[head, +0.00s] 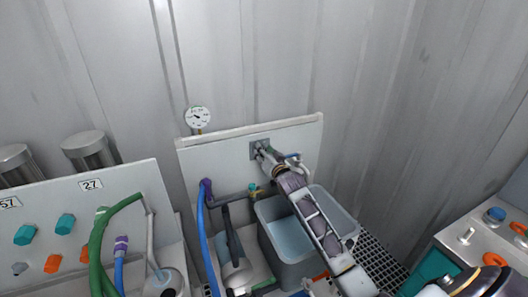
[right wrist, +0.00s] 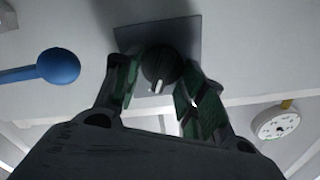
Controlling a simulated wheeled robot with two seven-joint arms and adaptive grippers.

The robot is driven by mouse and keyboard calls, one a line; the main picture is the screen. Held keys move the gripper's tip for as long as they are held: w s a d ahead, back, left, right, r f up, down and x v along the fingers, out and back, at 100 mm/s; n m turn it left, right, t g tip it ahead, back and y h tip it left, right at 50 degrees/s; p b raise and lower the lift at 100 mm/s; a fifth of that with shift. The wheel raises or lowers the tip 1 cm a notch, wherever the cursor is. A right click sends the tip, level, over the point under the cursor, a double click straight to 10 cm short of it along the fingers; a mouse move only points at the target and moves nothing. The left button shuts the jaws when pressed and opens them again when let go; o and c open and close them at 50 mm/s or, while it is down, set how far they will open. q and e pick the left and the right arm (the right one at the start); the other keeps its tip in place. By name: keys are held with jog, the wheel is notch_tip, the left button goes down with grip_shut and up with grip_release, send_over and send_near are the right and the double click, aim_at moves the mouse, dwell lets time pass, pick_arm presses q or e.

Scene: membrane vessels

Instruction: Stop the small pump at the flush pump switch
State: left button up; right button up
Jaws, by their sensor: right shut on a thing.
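The flush pump switch is a dark round knob (right wrist: 160,66) with a pale pointer mark, on a grey square plate (right wrist: 183,34) in the right wrist view. In the head view the plate (head: 254,151) sits on the upright white panel (head: 222,157), and the knob is mostly hidden by my gripper. My right gripper (head: 264,152) reaches the plate from the lower right. Its green-padded fingers (right wrist: 157,80) are on either side of the knob and shut on it. The pump itself cannot be made out. My left gripper is not in view.
A blue-ended lever (right wrist: 58,66) is beside the switch in the right wrist view. A round gauge (head: 198,117) stands at the panel's top left. A grey basin (head: 284,250) is below my right arm. A green hose (head: 97,240) and a blue hose (head: 203,240) are at the left.

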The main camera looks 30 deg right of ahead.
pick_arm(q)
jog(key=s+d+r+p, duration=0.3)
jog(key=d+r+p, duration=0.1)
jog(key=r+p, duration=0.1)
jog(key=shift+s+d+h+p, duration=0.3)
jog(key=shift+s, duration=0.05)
pick_arm(e)
jog(key=shift+a+n, duration=0.2)
jog(key=shift+n, duration=2.55)
jog(key=shift+a+n, duration=0.2)
jog(key=shift+n, duration=2.55)
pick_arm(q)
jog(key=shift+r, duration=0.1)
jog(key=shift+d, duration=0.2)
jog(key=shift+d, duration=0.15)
pick_arm(e)
jog(key=o, duration=0.9)
jog(key=shift+s, duration=0.1)
